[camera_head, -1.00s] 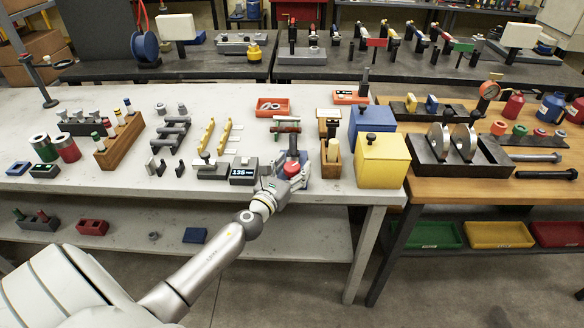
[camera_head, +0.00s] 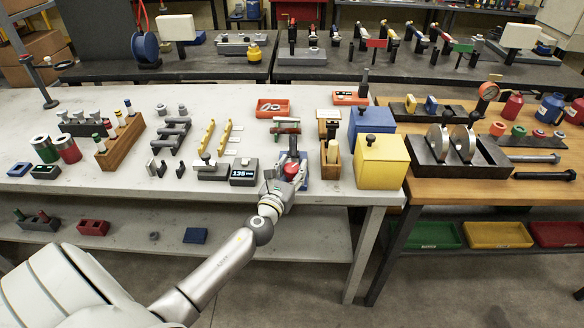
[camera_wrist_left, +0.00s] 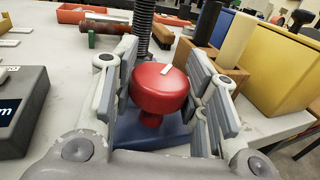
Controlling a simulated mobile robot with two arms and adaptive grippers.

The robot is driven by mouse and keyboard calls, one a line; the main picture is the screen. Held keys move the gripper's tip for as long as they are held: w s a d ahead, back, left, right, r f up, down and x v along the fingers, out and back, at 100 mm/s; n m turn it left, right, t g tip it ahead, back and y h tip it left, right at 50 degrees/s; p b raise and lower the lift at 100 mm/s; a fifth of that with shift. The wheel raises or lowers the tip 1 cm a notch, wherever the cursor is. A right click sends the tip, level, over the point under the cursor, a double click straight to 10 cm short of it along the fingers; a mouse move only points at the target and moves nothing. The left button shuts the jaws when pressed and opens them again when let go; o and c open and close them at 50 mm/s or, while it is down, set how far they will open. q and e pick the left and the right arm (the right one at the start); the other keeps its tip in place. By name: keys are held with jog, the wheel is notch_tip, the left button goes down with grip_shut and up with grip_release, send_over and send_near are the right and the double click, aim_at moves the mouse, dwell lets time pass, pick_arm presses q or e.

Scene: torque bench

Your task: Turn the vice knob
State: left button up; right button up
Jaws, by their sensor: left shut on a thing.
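The red vice knob (camera_wrist_left: 160,88) is round, with a small white mark on its top, and sits over a blue base (camera_wrist_left: 155,132) in the left wrist view. A dark threaded post (camera_wrist_left: 143,20) rises behind it. In the head view the knob (camera_head: 291,169) is at the bench's front edge. My left gripper (camera_wrist_left: 168,95) has its grey finger pads on either side of the knob and is shut on it. Part of the knob's lower stem and the base is hidden by my gripper. My right gripper is not in view.
A display box reading about 135 (camera_head: 244,173) stands close left of my left gripper. A wooden holder (camera_head: 331,160) and a yellow box (camera_head: 382,161) stand close on the right. The bench's front strip at left is mostly clear.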

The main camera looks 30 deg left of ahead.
pick_arm(q)
jog(key=shift+d+n+g+y, duration=0.1)
jog(key=shift+n+g+y, duration=0.3)
jog(key=shift+n+y, duration=0.65)
jog(key=n+g+y, duration=0.1)
jog(key=y, duration=0.2)
jog(key=n+g+y, duration=0.2)
jog(key=y, duration=0.1)
jog(key=shift+f+n, duration=0.1)
jog(key=shift+n, duration=0.25)
jog(key=shift+n+g+y+b, duration=0.8)
jog(key=shift+n+g+y, duration=0.35)
jog(key=shift+g, duration=0.35)
jog(key=o, duration=1)
jog(key=shift+s, duration=0.1)
